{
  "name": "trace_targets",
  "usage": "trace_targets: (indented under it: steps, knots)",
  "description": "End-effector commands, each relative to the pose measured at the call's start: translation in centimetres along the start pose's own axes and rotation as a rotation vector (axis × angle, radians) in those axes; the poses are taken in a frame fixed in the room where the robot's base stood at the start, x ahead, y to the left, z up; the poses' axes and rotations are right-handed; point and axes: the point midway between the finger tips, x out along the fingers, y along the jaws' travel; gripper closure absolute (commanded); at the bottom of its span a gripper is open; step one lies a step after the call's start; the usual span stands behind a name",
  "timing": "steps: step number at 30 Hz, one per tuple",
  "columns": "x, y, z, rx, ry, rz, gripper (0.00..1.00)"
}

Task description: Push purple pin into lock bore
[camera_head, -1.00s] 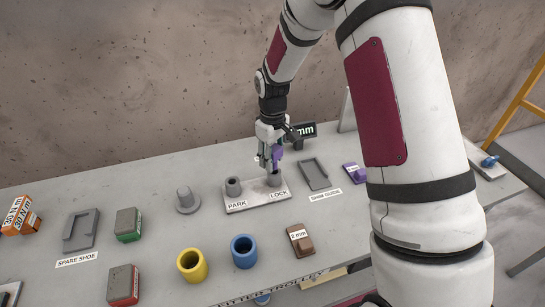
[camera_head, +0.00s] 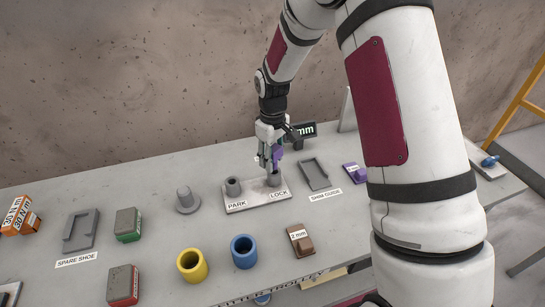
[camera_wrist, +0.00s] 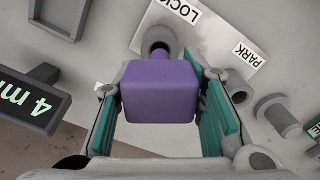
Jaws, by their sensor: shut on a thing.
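The purple pin (camera_head: 278,154) is held in my gripper (camera_head: 270,163), above the plate's LOCK end. In the wrist view, its block-like purple head (camera_wrist: 160,92) sits between the two teal-padded fingers (camera_wrist: 162,104). The grey lock bore (camera_head: 274,180) stands upright beside the LOCK label. In the wrist view, the bore (camera_wrist: 158,36) shows just beyond the head, with a dark opening. The pin's lower end is hidden, so I cannot tell whether it touches or enters the bore.
The grey park socket (camera_head: 232,186) stands left of the lock bore on the same pale plate (camera_head: 252,201). A grey peg (camera_head: 187,200) is further left. The shim guide (camera_head: 315,174) and a dark display (camera_head: 303,130) are close on the right. Yellow (camera_head: 192,265) and blue (camera_head: 244,251) cups stand in front.

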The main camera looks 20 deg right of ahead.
Motion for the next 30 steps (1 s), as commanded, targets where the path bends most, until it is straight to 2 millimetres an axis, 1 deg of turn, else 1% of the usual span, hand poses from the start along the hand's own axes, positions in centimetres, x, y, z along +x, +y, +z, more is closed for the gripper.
trace_targets:
  steps: [5,30]
  knots:
    - [0.1,0.0,0.0,0.000,0.000,0.000,0.99]
    - [2.0,0.0,0.0,0.000,0.000,0.000,0.99]
